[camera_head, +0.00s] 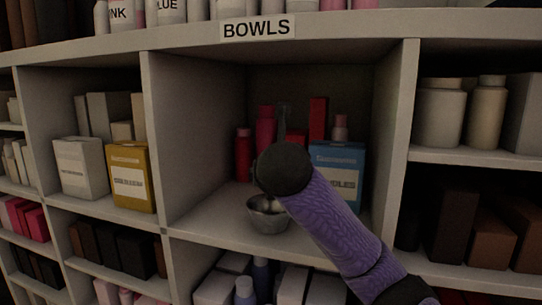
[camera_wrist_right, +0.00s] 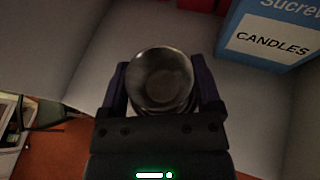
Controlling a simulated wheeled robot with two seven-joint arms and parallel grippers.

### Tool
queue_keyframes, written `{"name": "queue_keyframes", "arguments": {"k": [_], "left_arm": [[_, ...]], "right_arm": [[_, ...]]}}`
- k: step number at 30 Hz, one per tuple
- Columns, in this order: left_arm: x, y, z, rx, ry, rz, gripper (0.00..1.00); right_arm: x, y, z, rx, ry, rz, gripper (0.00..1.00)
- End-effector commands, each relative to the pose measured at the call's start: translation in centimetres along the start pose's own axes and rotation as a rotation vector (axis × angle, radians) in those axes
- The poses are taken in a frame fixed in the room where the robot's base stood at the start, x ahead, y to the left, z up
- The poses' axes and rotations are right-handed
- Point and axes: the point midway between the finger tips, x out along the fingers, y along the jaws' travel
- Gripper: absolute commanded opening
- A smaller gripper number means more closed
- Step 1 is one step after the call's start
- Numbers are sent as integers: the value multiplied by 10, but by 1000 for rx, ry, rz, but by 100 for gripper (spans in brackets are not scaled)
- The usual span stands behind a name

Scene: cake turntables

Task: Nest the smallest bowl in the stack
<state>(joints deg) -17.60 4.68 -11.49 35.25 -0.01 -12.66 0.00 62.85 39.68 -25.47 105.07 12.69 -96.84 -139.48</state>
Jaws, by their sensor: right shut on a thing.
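A small metallic bowl (camera_wrist_right: 160,78) sits between the two dark fingers of my right gripper (camera_wrist_right: 163,90) in the right wrist view. The gripper is shut on it, with a finger on each side. Curved rim lines show just below it, but I cannot tell whether these are other bowls. In the head view a grey metal bowl or bowl stack (camera_head: 268,216) is at the front of the middle compartment, below my right wrist. My purple right arm hides the right gripper there. How many bowls are nested cannot be told. My left gripper is out of view.
The BOWLS sign (camera_head: 258,28) is above this compartment. A blue CANDLES box (camera_head: 338,160) stands to the right, also in the right wrist view (camera_wrist_right: 265,35). Red and pink bottles (camera_head: 265,130) stand behind. Upright dividers (camera_head: 397,130) bound the compartment. Shelf floor (camera_head: 205,210) left of the bowl is clear.

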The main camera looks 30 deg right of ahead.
Motion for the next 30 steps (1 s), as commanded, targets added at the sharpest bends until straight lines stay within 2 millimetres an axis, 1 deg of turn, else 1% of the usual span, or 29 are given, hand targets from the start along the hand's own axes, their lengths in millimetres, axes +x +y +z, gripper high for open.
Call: {"name": "queue_keyframes", "arguments": {"k": [1, 3, 7, 11, 17, 18, 20, 21, 30], "left_arm": [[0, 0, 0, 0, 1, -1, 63], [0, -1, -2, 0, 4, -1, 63], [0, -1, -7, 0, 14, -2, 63], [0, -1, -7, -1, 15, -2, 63], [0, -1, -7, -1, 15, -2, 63], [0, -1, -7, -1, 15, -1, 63], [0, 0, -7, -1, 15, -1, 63], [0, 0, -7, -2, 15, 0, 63], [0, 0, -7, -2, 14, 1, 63]], "right_arm": [[3, 0, -7, -2, 1, 0, 24], [7, 0, -16, -1, 3, 0, 24], [11, 0, -26, -1, 0, 1, 24], [12, 0, -30, 0, 0, 1, 24], [12, 0, -30, 0, -1, 1, 24], [12, 0, -30, 0, -1, 1, 84], [12, 0, -30, 0, -1, 1, 97], [12, 0, -30, 0, -1, 1, 100], [12, 0, -30, 0, -1, 1, 100]]}}
